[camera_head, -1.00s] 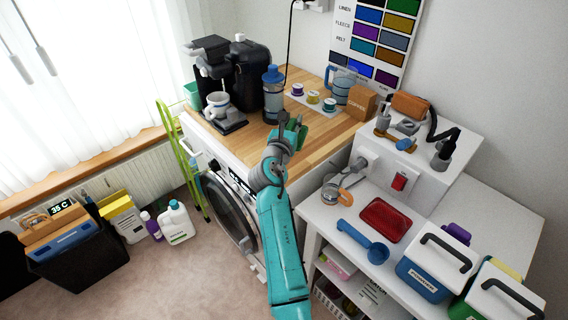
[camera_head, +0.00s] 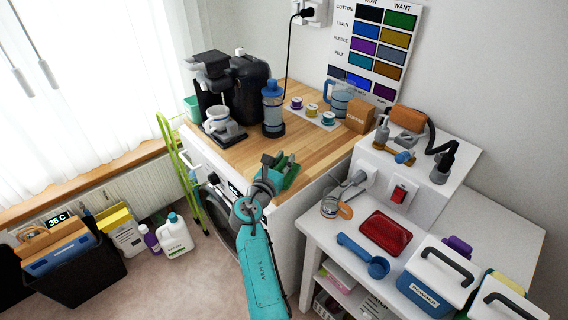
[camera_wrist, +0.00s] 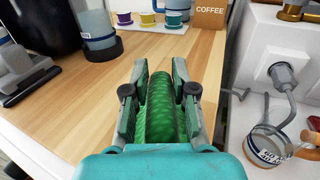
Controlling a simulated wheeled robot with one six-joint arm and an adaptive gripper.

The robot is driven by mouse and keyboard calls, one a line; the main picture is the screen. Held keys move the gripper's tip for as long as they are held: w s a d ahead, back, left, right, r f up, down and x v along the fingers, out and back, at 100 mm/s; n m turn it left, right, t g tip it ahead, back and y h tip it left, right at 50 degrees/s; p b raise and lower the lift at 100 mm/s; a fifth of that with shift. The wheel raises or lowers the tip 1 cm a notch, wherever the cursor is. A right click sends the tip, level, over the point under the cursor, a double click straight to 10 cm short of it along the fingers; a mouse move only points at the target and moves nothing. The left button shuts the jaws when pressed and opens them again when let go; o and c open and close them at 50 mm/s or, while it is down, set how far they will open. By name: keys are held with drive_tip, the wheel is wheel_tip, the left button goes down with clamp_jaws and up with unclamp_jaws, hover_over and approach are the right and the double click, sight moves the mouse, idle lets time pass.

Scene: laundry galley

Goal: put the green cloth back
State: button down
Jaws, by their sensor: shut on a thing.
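My gripper (camera_wrist: 160,92) is shut on the green cloth (camera_wrist: 160,105), a rolled, textured bundle lying lengthwise between the two fingers in the wrist view. In the head view my gripper (camera_head: 282,165) is at the front edge of the wooden worktop (camera_head: 275,140), above the washing machine, and the cloth (camera_head: 290,178) shows only as a small green patch. The cloth's underside and rear end are hidden by the fingers and wrist.
On the worktop stand a coffee machine (camera_head: 240,85), a blue bottle (camera_head: 273,108), several spools on a white tray (camera_head: 314,118), a jug (camera_head: 340,98) and a coffee box (camera_head: 360,114). Right is a white table (camera_head: 330,228) with a red tray (camera_head: 386,232) and blue scoop (camera_head: 364,256). The worktop's middle is clear.

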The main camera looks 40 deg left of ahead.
drive_tip(key=shift+f, duration=0.65)
drive_tip(key=shift+f, duration=0.1)
drive_tip(key=c, duration=0.9)
unclamp_jaws()
drive_tip(key=shift+c, duration=0.2)
drive_tip(key=shift+s, duration=0.1)
drive_tip(key=v, duration=1.2)
